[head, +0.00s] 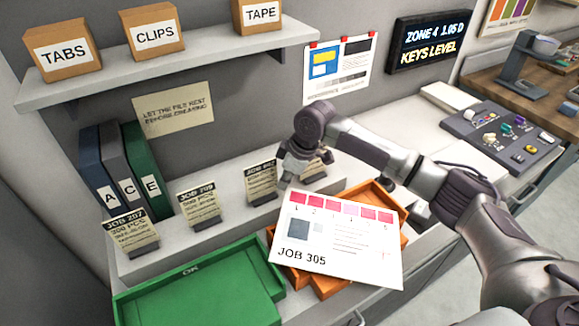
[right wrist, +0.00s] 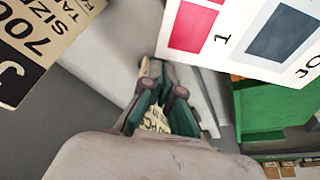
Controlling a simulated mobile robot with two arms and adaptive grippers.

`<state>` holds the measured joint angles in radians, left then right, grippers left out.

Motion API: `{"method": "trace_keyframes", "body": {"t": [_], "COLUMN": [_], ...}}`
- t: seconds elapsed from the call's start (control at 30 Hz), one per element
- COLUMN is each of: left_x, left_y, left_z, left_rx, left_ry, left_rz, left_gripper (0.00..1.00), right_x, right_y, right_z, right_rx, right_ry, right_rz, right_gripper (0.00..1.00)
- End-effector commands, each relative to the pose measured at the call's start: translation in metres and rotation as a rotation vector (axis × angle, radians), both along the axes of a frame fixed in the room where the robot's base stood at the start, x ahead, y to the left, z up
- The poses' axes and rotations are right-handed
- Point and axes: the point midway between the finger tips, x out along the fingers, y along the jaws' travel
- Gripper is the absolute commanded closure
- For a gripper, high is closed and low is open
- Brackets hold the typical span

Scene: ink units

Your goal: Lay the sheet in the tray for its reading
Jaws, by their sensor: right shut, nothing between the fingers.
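The white sheet marked JOB 305 (head: 335,243), with a row of red and pink squares, lies slanted over stacked orange trays (head: 384,198), hiding much of them. I cannot tell how it is supported. A corner of the sheet shows in the right wrist view (right wrist: 232,42), beside the fingers. The green tray marked OK (head: 160,293) stands to its left, with no sheet seen in it. My right gripper (head: 284,182) is shut and empty, pointing down by the job cards, just above and behind the sheet; its fingers also show in the right wrist view (right wrist: 154,72). My left gripper is not seen.
Job cards in dark holders, such as JOB 207 (head: 131,233) and JOB 209 (head: 199,204), line the ledge. Binders (head: 113,165) stand behind them. A shelf (head: 205,62) with labelled boxes hangs above. A control panel (head: 500,135) is at right. My right arm crosses the right side.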

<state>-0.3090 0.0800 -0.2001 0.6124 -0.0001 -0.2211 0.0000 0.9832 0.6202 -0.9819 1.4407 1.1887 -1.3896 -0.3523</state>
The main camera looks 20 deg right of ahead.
Motion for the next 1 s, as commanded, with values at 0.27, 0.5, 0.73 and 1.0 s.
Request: {"method": "trace_keyframes", "body": {"t": [0.27, 0.5, 0.73, 1.0], "left_x": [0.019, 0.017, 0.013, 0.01], "left_y": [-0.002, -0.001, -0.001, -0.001], "left_z": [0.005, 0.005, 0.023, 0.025], "left_rx": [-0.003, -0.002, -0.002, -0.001], "left_ry": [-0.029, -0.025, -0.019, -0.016], "left_rz": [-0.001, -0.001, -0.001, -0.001], "left_gripper": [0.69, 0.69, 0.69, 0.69], "right_x": [0.002, 0.002, -0.012, -0.017], "right_y": [0.004, 0.004, -0.018, -0.027], "right_z": [-0.013, -0.013, -0.009, -0.013], "right_rx": [0.0, 0.0, 0.0, 0.001], "right_ry": [0.0, 0.0, 0.002, -0.001], "right_rz": [0.001, 0.001, -0.003, 0.0], "right_gripper": [1.0, 1.0, 1.0, 1.0]}}
